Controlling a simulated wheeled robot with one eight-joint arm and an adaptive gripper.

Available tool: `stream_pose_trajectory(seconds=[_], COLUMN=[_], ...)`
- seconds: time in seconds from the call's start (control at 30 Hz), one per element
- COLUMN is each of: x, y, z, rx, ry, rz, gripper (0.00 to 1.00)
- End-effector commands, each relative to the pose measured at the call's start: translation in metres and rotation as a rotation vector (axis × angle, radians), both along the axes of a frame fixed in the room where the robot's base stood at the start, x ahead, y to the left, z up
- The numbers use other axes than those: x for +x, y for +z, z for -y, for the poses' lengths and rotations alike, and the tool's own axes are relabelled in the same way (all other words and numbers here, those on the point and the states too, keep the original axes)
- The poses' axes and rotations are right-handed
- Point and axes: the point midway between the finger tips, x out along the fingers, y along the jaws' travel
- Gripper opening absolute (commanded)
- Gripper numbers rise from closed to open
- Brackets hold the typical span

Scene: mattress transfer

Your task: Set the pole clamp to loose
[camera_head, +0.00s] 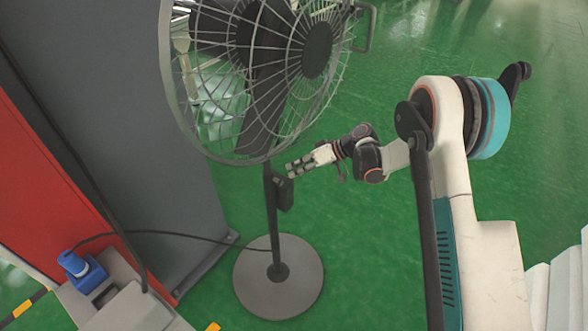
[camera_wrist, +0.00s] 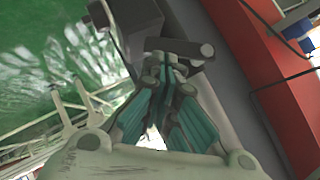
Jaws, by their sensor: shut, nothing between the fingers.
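A pedestal fan (camera_head: 262,70) stands on a green floor, its wire cage above a thin dark pole (camera_head: 272,225) and a round grey base (camera_head: 250,283). A small dark block that looks like the pole clamp (camera_head: 285,194) sits on the pole just below the cage. My gripper (camera_head: 291,169) is shut and empty, right beside the pole near the clamp's upper end. In the wrist view my gripper's fingers (camera_wrist: 166,70) are together. A dark bar with a rounded end (camera_wrist: 178,46) lies just beyond them; whether it is the clamp's lever and whether they touch, I cannot tell.
A grey cabinet or panel (camera_head: 120,110) with a red side (camera_head: 45,170) stands at the left. A blue plug (camera_head: 80,265) sits on a grey box, and a black cable (camera_head: 180,238) runs from it towards the fan pole. Green floor (camera_head: 390,270) is clear right of the base.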

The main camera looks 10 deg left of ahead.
Motion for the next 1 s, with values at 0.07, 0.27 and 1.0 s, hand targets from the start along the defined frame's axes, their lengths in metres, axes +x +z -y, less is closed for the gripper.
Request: stream_pose_trajectory(seconds=[0.07, 0.27, 1.0], x=[0.002, 0.000, -0.004], y=[-0.007, -0.017, -0.037], z=[0.001, 0.000, -0.002], rx=[0.027, 0.062, 0.112], ry=[0.000, 0.000, 0.001], rz=[-0.065, -0.149, -0.268], gripper=[0.00, 0.00, 0.00])
